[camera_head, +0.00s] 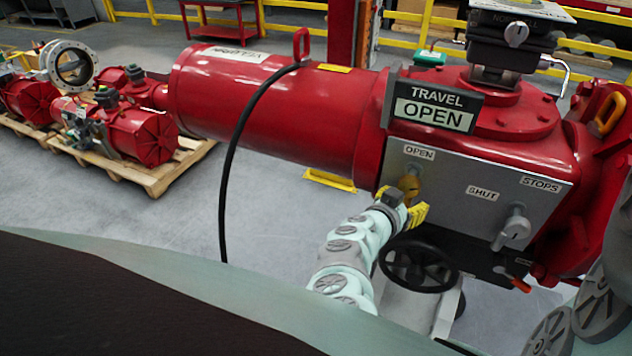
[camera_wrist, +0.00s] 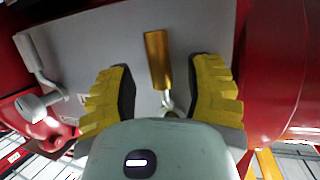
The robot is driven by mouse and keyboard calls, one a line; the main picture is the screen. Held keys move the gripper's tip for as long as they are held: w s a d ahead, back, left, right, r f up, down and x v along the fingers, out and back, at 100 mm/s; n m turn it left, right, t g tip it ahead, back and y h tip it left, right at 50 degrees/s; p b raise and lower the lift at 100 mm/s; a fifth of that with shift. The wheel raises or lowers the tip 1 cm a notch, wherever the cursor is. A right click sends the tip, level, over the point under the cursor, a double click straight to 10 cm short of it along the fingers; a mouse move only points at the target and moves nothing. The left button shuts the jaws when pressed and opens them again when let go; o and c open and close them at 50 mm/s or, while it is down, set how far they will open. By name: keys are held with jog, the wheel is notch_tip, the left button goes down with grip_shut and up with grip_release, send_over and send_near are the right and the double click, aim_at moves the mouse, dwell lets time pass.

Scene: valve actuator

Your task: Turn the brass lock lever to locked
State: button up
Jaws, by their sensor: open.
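The brass lock lever (camera_head: 409,183) is on the grey plate of the red actuator, just below the OPEN label (camera_head: 419,152). In the wrist view the lever (camera_wrist: 157,60) is a straight brass bar standing upright in the picture. My gripper (camera_head: 412,212) is at the lever in the head view, partly hiding it. In the wrist view my gripper (camera_wrist: 163,68) has its two yellow fingers apart, one on each side of the lever, with gaps showing on both sides. The SHUT label (camera_head: 482,192) is to the right on the plate.
A grey lever (camera_head: 513,228) is on the plate's right side, also in the wrist view (camera_wrist: 38,105). A black handwheel (camera_head: 420,265) and an orange-tipped lever (camera_head: 520,285) are below. A sign (camera_head: 434,105) reads TRAVEL OPEN.

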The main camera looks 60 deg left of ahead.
jog(key=v, duration=1.1)
jog(key=shift+s, duration=0.2)
dwell(0.4)
